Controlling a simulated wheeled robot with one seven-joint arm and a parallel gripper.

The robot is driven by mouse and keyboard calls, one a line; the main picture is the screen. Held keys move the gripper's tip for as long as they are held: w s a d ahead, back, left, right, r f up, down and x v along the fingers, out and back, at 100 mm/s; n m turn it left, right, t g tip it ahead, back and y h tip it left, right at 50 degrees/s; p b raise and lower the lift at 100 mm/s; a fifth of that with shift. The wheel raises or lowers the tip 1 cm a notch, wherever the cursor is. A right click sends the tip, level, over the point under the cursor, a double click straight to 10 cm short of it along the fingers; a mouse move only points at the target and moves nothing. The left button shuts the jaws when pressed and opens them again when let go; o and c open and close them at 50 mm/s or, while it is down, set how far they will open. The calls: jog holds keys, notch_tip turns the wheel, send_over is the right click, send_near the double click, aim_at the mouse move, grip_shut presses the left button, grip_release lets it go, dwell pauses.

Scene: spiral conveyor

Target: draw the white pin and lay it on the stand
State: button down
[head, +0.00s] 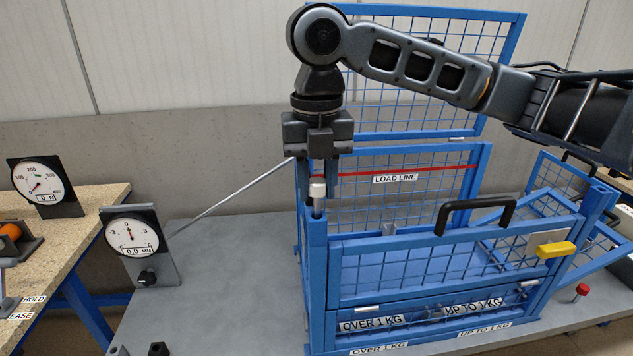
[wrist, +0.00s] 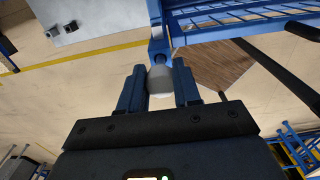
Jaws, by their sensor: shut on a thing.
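The white pin (head: 317,189) stands upright at the top of the blue corner post of the cage (head: 317,232), at the near left corner. My gripper (head: 321,176) points straight down over that post, and its blue fingers are shut on the white pin's head. The wrist view shows the pale head (wrist: 160,82) between the two fingers (wrist: 160,88). The pin's lower part is hidden, so I cannot tell how far it sits in the post. I cannot make out for sure which thing is the stand.
The cage has a black handle (head: 475,213), a yellow latch (head: 556,249) and a raised mesh lid behind my arm. A dial gauge (head: 131,240) with a thin rod stands on the grey table (head: 230,285). A red-topped pin (head: 582,289) is at right. The table left of the cage is mostly bare.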

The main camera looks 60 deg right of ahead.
aim_at(317, 180)
jog(key=shift+r+p, duration=0.8)
jog(key=shift+r, duration=0.2)
jog(key=shift+r, duration=0.1)
jog(key=shift+r+p, duration=1.7)
jog(key=shift+r, duration=0.25)
